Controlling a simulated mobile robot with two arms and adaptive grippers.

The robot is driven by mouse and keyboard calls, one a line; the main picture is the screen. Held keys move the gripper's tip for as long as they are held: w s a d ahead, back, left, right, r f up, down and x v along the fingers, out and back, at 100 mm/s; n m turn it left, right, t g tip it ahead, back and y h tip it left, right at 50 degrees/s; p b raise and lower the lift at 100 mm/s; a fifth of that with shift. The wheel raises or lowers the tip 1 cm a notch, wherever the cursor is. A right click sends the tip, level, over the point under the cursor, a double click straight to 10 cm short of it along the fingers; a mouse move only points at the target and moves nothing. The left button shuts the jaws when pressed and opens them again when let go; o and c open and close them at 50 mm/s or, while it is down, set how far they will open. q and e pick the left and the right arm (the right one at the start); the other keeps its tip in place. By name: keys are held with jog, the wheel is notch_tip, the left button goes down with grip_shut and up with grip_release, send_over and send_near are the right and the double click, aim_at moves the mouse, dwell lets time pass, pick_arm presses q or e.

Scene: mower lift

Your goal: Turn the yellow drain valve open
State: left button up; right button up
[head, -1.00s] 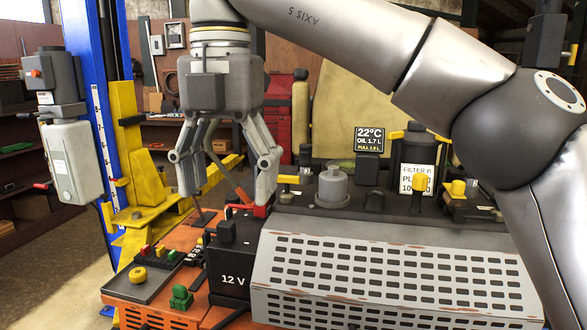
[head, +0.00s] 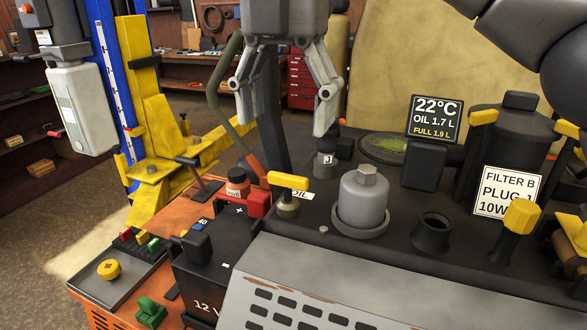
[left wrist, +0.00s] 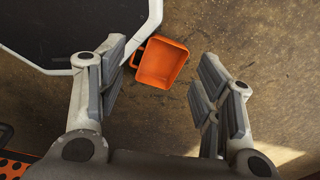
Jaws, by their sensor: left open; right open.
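A yellow T-shaped handle (head: 288,181) sits on a short round fitting on the dark engine deck, with a small white tag beside it. I cannot read from this view whether that is the drain valve or how far it is turned. My right gripper (head: 284,122) is open and empty, pointing down, above and behind this handle and apart from it. My left gripper (left wrist: 162,92) shows only in the left wrist view, open and empty above the floor.
A grey capped cylinder (head: 363,201), a black open neck (head: 432,232) and a yellow-topped plug (head: 522,216) stand on the deck. A black battery (head: 210,265) is at front left. A display (head: 435,118) stands behind. An orange bin (left wrist: 162,62) lies on the floor.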

send_over(288, 175)
notch_tip(288, 175, down, 4)
jog(key=shift+s+f, duration=0.1)
notch_tip(288, 175, down, 5)
jog(key=shift+r+p, duration=0.1)
jog(key=shift+p, duration=0.5)
jog(key=shift+f, duration=0.45)
jog(key=c, duration=1)
pick_arm(q)
jog(key=shift+w+d+r, duration=0.2)
jog(key=shift+w+r, duration=0.15)
jog(key=shift+r, duration=0.3)
pick_arm(e)
jog(key=shift+c, duration=0.2)
